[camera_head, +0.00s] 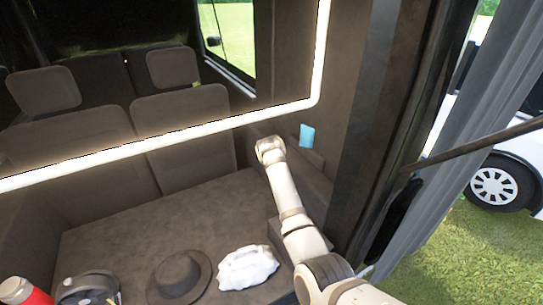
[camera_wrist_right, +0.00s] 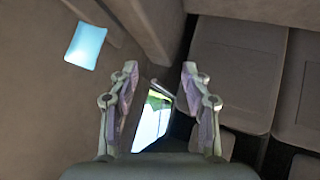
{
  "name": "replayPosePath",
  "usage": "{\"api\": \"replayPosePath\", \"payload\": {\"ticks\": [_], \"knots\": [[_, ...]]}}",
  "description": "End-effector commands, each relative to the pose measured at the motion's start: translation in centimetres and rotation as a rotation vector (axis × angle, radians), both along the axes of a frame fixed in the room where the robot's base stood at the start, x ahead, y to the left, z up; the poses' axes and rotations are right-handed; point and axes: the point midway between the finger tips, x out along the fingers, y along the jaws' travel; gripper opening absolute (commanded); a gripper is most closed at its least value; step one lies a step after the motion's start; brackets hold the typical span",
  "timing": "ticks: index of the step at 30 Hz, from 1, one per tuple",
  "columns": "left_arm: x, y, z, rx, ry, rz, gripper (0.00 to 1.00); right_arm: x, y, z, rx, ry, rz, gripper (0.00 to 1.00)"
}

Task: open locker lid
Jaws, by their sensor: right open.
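My right arm reaches in from the lower right in the head view, and its wrist end stands over the back right of the brown upholstered bench (camera_head: 150,225). Its fingers are hidden behind the wrist there. In the right wrist view my right gripper (camera_wrist_right: 159,74) is open, its two fingers spread with nothing held between them. A light blue rectangle (camera_head: 307,135) is on the dark wall just right of the wrist; it also shows at upper left in the right wrist view (camera_wrist_right: 86,45). I cannot tell which surface is the locker lid. My left gripper is not in view.
A dark hat (camera_head: 180,276), a crumpled white item (camera_head: 246,267), a red container (camera_head: 22,291) and a round grey item (camera_head: 88,288) lie along the near bench. Grey seats (camera_head: 185,125) stand behind. A door post and grey curtain (camera_head: 480,100) border the right.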

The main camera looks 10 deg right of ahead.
Motion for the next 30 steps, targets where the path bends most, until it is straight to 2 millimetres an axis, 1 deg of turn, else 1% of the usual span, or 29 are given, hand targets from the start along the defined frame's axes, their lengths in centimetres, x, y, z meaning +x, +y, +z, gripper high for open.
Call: {"api": "replayPosePath", "payload": {"ticks": [3,6,14,17,19,20,23,24,26,27,29,30], "knots": [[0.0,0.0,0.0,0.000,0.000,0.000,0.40,-1.0,0.3,0.9,0.002,-0.002,0.001,0.48],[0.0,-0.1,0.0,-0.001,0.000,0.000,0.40,-1.5,0.3,1.2,0.001,0.000,0.001,0.48],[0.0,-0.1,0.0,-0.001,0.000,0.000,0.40,-1.5,0.3,1.4,0.000,0.000,0.000,0.48],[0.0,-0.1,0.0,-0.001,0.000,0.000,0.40,-1.9,-0.1,0.8,0.003,0.007,-0.005,0.48],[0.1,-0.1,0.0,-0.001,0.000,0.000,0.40,-3.0,-1.2,-0.8,0.014,0.029,-0.023,0.48],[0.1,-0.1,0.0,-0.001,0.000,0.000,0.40,-3.8,-1.9,-1.9,0.022,0.043,-0.036,0.48],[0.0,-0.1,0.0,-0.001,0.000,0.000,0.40,-8.0,-5.1,-6.3,0.056,0.104,-0.086,0.48],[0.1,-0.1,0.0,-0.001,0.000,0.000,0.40,-10.2,-6.4,-8.1,0.070,0.132,-0.107,0.48],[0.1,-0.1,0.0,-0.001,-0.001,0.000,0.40,-13.9,-8.3,-10.5,0.087,0.175,-0.135,0.48],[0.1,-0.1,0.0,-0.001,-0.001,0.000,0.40,-16.4,-9.4,-11.9,0.096,0.202,-0.149,0.48],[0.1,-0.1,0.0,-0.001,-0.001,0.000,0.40,-20.5,-10.7,-13.6,0.107,0.245,-0.163,0.48],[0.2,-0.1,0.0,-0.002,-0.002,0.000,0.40,-23.0,-11.4,-14.3,0.112,0.270,-0.170,0.48]]}}
